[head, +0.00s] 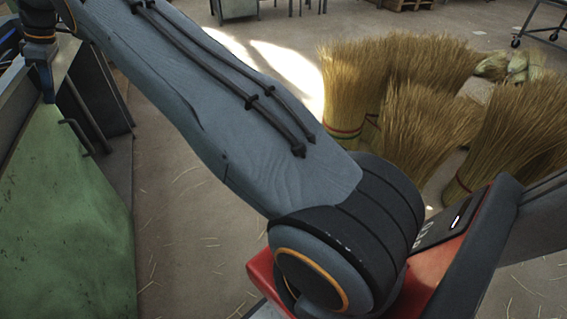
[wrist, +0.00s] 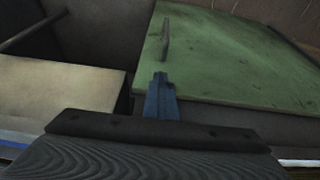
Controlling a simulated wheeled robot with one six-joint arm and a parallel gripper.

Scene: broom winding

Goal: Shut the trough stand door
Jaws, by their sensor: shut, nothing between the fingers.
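The trough stand door (head: 70,215) is a worn green panel at the lower left of the head view, with a thin dark bar handle (head: 76,124) near its upper right edge. In the wrist view the door (wrist: 225,65) fills the upper right, with its handle (wrist: 166,40) above the fingertips. Its exact opening angle is unclear. My gripper (head: 47,98), with blue fingers, is at the upper left, close to the door's top edge. In the wrist view my gripper (wrist: 160,78) is shut and empty, overlapping the door's near left edge; contact cannot be told.
A pale flat surface (wrist: 55,85) lies left of the fingers in the wrist view, with a dark gap beside it. Dark panels (head: 98,85) stand behind the door. Several straw broom bundles (head: 430,120) stand on the right. The floor between has scattered straw.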

